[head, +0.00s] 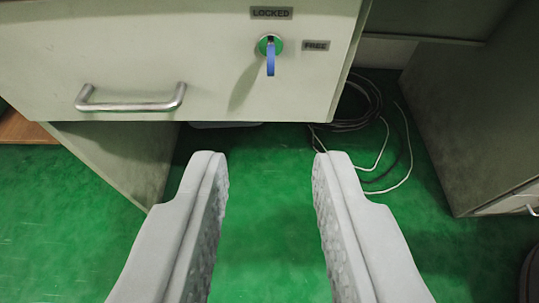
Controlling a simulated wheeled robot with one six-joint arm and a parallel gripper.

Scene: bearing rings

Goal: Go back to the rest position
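My gripper (270,168) is open and empty, its two pale grey fingers wide apart above the green floor. The fingertips are just below the lower edge of a cream cabinet front (200,50) in the picture. A blue key (270,58) sits in a round green lock on that front, pointing down. The label LOCKED (271,13) is above the key and the label FREE (316,45) is to its right. My gripper is not touching the key or the cabinet handle (131,103) as far as I can see.
Dark and white cables (362,120) lie coiled on the floor behind, right of the cabinet. A grey-green cabinet (470,120) stands at the right. A brown wooden piece (22,130) shows at the left edge. The green floor (270,230) between my fingers is clear.

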